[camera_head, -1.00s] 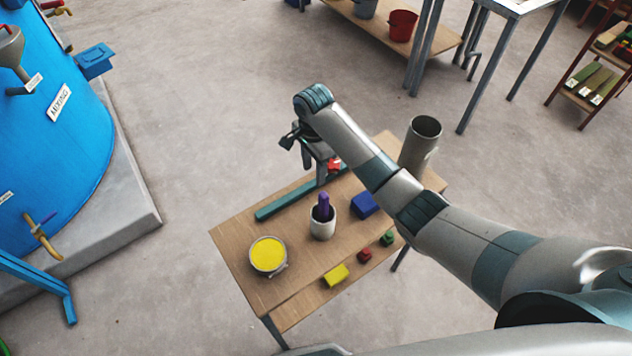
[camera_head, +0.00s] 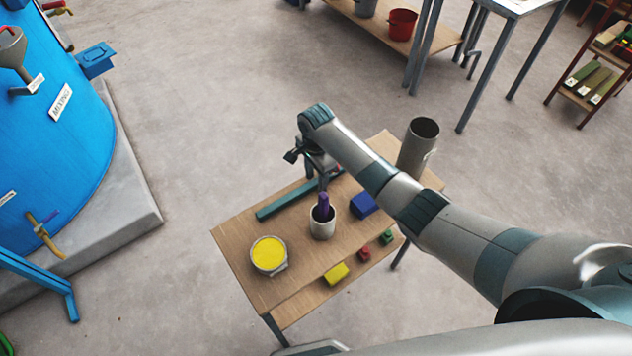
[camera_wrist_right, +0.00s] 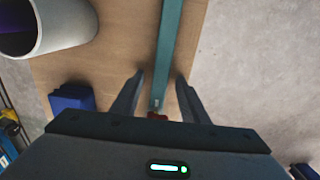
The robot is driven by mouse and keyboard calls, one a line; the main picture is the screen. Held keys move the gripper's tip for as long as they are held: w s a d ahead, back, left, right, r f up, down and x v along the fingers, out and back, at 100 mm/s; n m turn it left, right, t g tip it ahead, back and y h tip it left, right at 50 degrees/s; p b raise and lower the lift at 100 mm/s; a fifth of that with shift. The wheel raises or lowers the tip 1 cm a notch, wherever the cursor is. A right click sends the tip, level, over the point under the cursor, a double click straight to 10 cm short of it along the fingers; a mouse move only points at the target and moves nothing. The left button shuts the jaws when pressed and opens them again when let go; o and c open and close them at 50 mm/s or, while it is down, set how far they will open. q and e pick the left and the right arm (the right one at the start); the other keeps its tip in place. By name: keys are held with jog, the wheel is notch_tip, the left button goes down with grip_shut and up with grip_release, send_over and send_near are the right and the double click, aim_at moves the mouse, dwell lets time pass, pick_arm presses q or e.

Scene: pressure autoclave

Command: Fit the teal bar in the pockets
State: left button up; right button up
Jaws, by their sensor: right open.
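The teal bar (camera_head: 287,200) lies flat along the far edge of the small wooden table, and its right end is hidden behind my right gripper. My right gripper (camera_head: 316,180) is over the bar, pointing down. In the right wrist view the bar (camera_wrist_right: 168,50) runs between the two spread fingers of the gripper (camera_wrist_right: 156,98). The gripper is open, and I cannot tell whether either finger touches the bar. A small red part (camera_wrist_right: 157,116) shows at the bar's near end, partly hidden by the gripper body. I cannot make out the pockets. My left gripper is not in view.
On the table (camera_head: 240,233) stand a pale cup (camera_head: 322,228) with a purple item, a yellow-filled tin (camera_head: 268,255), a blue block (camera_head: 364,204) and a tall grey cylinder (camera_head: 417,147). Small blocks lie on the shelf below. A blue tank (camera_head: 60,130) stands at left.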

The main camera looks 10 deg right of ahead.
jog(key=shift+c, duration=0.6)
grip_shut()
jog(key=shift+r, duration=0.2)
notch_tip(320, 180, up, 10)
jog(key=b, duration=0.2)
jog(key=shift+f, duration=0.15)
dwell(0.3)
notch_tip(320, 180, up, 10)
jog(key=p, duration=1)
send_over(316, 180)
jog(key=shift+s+f, duration=0.1)
